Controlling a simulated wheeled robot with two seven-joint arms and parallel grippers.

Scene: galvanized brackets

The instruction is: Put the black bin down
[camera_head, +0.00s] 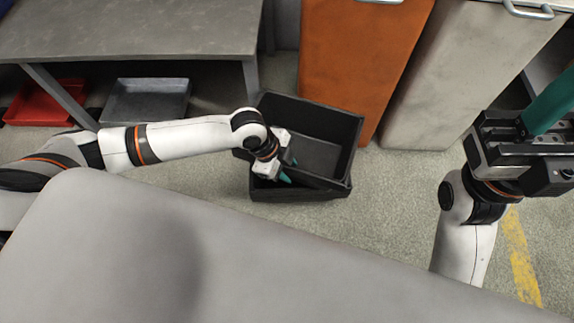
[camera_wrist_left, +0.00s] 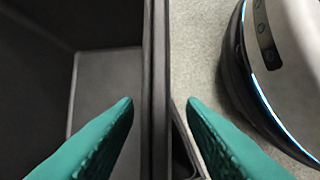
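My left gripper (camera_head: 289,173) is over the bin's near side. In the left wrist view its teal fingers (camera_wrist_left: 160,103) straddle the bin's wall, one over the inside and one outside, with small gaps on both sides. It looks open. My right gripper (camera_head: 541,127) is at the right edge, well away from the bin; only one teal finger shows clearly.
An orange cabinet (camera_head: 355,50) and a pale cabinet (camera_head: 455,75) stand behind the bin. A grey table (camera_head: 130,30) is at the back left, with a red tray (camera_head: 45,103) and a grey tray (camera_head: 146,101) under it. Floor is clear right of the bin.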

